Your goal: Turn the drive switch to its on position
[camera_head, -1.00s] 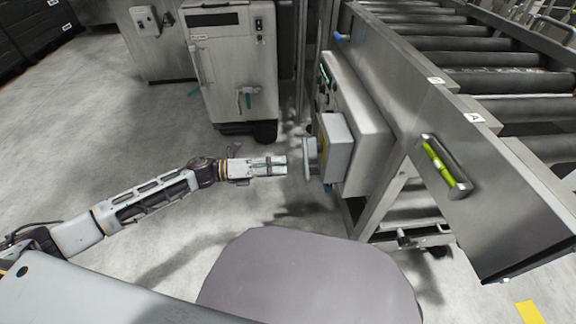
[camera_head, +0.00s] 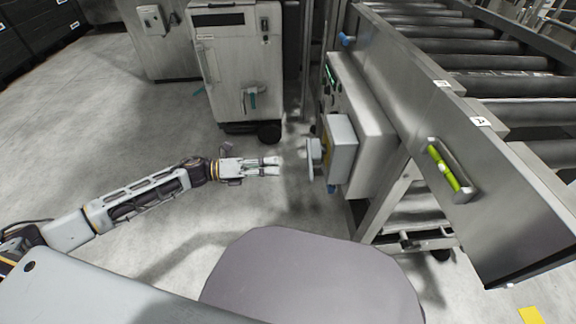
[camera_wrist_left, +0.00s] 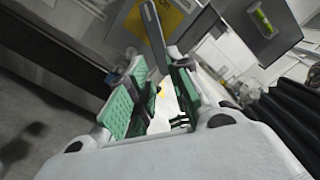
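The drive switch is a grey box (camera_head: 341,150) on the side of the roller conveyor's control cabinet, with a grey bar handle (camera_head: 314,158) facing left. In the left wrist view the handle (camera_wrist_left: 153,36) stands tilted just beyond my fingertips, in front of a yellow plate (camera_wrist_left: 170,18). My left gripper (camera_head: 279,167) points right at the handle, with a gap of floor between them in the head view. Its two green-padded fingers (camera_wrist_left: 160,88) are apart, with nothing gripped between them. I cannot read the switch's position marks. My right gripper is out of view.
The control cabinet (camera_head: 370,125) and the conveyor's steel side rail (camera_head: 470,135) fill the right. A spirit level (camera_head: 443,167) sits on the rail. A wheeled grey cabinet (camera_head: 235,75) stands behind my gripper. The floor around my left arm is clear.

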